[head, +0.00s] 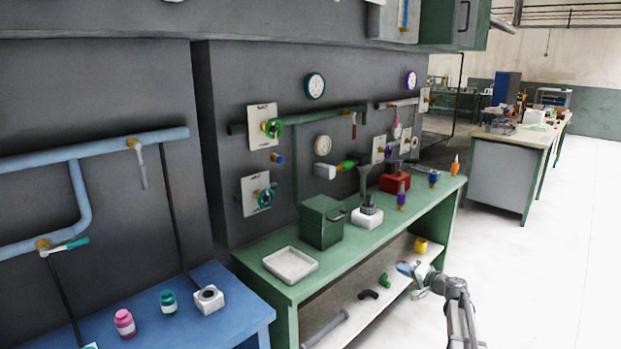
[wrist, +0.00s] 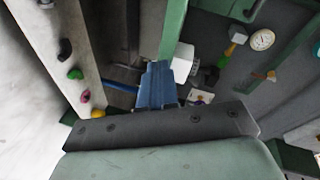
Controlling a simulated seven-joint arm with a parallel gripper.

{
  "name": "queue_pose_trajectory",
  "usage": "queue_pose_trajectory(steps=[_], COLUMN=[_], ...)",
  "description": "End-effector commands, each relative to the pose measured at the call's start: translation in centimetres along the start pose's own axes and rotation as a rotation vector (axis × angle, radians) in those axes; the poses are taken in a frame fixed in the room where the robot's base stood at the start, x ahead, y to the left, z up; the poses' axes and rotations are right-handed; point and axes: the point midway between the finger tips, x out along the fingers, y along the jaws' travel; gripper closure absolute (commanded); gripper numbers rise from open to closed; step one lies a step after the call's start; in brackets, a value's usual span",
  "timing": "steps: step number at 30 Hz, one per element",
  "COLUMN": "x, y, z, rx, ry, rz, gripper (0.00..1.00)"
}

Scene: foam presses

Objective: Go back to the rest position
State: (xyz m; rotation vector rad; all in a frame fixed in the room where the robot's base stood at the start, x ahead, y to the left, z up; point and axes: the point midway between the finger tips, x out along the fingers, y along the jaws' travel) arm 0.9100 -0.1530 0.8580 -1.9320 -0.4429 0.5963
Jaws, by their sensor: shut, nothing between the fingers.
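My gripper (head: 408,269) is in the head view at the lower right, in front of the green bench's open side and near its lower shelf. Its fingers also show in the wrist view as a blue pair (wrist: 157,72), closed together with nothing between them. My grey arm reaches up to it from the bottom edge of the head view. No task object is named, and the gripper appears apart from the bench and its things.
The green bench (head: 345,248) bears a white tray (head: 290,264), a green box (head: 322,221) and a red block (head: 395,183). Its lower shelf (head: 335,300) holds several coloured pipe pieces. A blue bench (head: 238,297) stands at left. The floor (head: 545,270) at right is clear.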

Motion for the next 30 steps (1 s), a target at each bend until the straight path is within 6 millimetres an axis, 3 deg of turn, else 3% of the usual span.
queue_pose_trajectory(steps=[1,9,15,23,25,30], x=[-2.0,-12.4,-18.4,-23.6,-24.4,-24.0], y=[1.9,10.1,14.4,19.1,20.4,22.8], z=[-1.5,-7.3,-9.4,-9.1,-8.1,-4.4], rx=[0.003,0.005,0.005,0.014,0.020,0.037], ry=[0.030,0.171,0.242,0.279,0.272,0.215], rz=[0.016,0.087,0.130,0.188,0.208,0.254], gripper=[1.00,1.00,1.00,1.00,1.00,1.00])
